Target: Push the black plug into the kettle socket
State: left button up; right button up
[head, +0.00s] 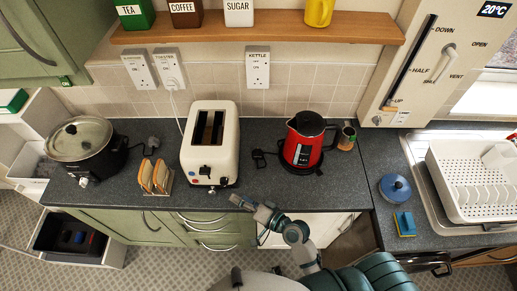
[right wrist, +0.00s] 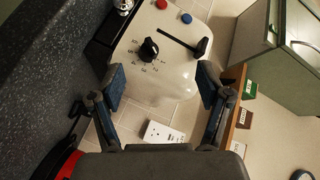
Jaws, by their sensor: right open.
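The black plug (head: 258,157) lies on the dark worktop just left of the red kettle (head: 303,146), apart from the wall. A dark shape in the right wrist view (right wrist: 76,110), beside the kettle's red edge (right wrist: 66,166), looks like it. The white kettle socket (head: 257,68), labelled KETTLE, is on the wall above. A white socket (right wrist: 162,132), apparently this one, shows between my fingers in the right wrist view. My right gripper (head: 242,202) is open and empty near the worktop's front edge, at the toaster's front right; its fingers are spread (right wrist: 161,84). My left gripper is not in view.
The cream toaster (head: 209,150) stands left of the plug. A toast rack (head: 155,178) and slow cooker (head: 82,145) are further left, with another dark plug (head: 152,145). A small jar (head: 347,137) stands right of the kettle. The worktop in front of the kettle is clear.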

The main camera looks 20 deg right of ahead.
jog(key=w+d+r+m+t+h, duration=0.7)
jog(key=w+r+m+t+h, duration=0.15)
jog(key=m, duration=1.05)
jog(key=w+f+m+g+h, duration=0.1)
jog(key=f+m+g, duration=0.1)
jog(key=f+m, duration=0.2)
jog(key=w+d+f+m+g+h, duration=0.1)
jog(key=f+m+g+h, duration=0.1)
jog(key=m, duration=0.4)
jog(key=w+d+f+m+g+h, duration=0.1)
jog(key=f+m+g+h, duration=0.1)
jog(key=f+m+g, duration=0.2)
jog(key=shift+w+f+m+h, duration=0.15)
jog(key=shift+f+m, duration=0.2)
jog(key=shift+f, duration=0.4)
jog(key=shift+w+f+m+h, duration=0.1)
jog(key=shift+f+m, duration=0.25)
jog(key=shift+f, duration=0.35)
jog(key=shift+s+a+f, duration=0.1)
jog(key=shift+a+f, duration=0.05)
jog(key=shift+f, duration=0.15)
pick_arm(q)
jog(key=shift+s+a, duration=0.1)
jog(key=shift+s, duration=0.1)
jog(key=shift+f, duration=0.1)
pick_arm(e)
jog(key=shift+a, duration=0.1)
